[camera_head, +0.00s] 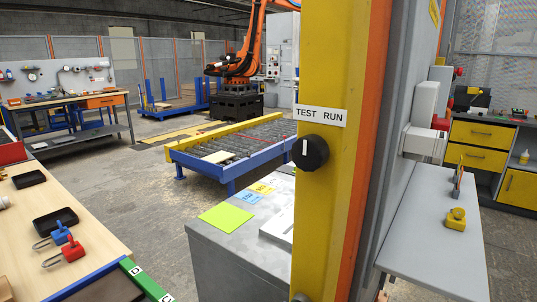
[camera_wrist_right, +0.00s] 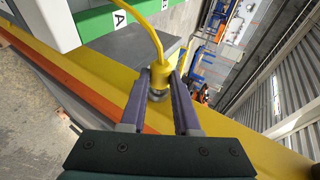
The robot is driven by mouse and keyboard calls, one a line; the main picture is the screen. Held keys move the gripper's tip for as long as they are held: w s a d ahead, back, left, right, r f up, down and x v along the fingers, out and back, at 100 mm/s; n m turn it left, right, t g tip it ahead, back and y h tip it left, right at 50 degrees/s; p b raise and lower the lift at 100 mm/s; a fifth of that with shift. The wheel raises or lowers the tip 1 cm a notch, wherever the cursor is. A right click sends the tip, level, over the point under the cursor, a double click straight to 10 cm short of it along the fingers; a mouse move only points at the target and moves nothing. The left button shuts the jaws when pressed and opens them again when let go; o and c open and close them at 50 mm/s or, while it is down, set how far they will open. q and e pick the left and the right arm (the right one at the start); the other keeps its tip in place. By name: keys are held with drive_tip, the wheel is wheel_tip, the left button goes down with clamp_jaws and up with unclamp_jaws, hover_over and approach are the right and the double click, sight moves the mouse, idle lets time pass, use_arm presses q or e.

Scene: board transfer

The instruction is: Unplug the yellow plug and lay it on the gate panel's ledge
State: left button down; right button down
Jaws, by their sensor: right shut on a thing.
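The yellow plug (camera_wrist_right: 158,76), with a yellow cable (camera_wrist_right: 150,30) curving up from it, is between the purple fingers of my right gripper (camera_wrist_right: 162,92) in the right wrist view. The gripper is shut on it. A dark grey end shows below the plug's yellow body, over the yellow post; I cannot tell whether it is seated in a socket. The gate panel's grey ledge (camera_head: 425,245) is at the right of the head view. A small yellow block-like object (camera_head: 456,219) and a thin upright item (camera_head: 457,182) stand on it. My left gripper is not in view.
The yellow post (camera_head: 325,200) with a black knob (camera_head: 308,152) and TEST RUN label stands mid-view. White-grey boxes (camera_head: 424,143) are on the panel above the ledge. A grey cabinet (camera_head: 222,250) and a bench (camera_head: 90,225) with red and blue padlocks are left. The ledge's front part is clear.

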drive_tip(key=shift+s+a+r, duration=0.1)
drive_tip(key=shift+s+a+p, duration=0.6)
drive_tip(key=shift+s+p, duration=0.1)
drive_tip(key=shift+s, duration=0.1)
idle(0.4)
drive_tip(key=shift+s+a+p, duration=0.5)
drive_tip(key=shift+s+p, duration=0.05)
drive_tip(key=shift+s, duration=0.2)
drive_tip(key=shift+s+a+p, duration=0.5)
drive_tip(key=shift+s+a, duration=0.3)
drive_tip(key=shift+s, duration=0.3)
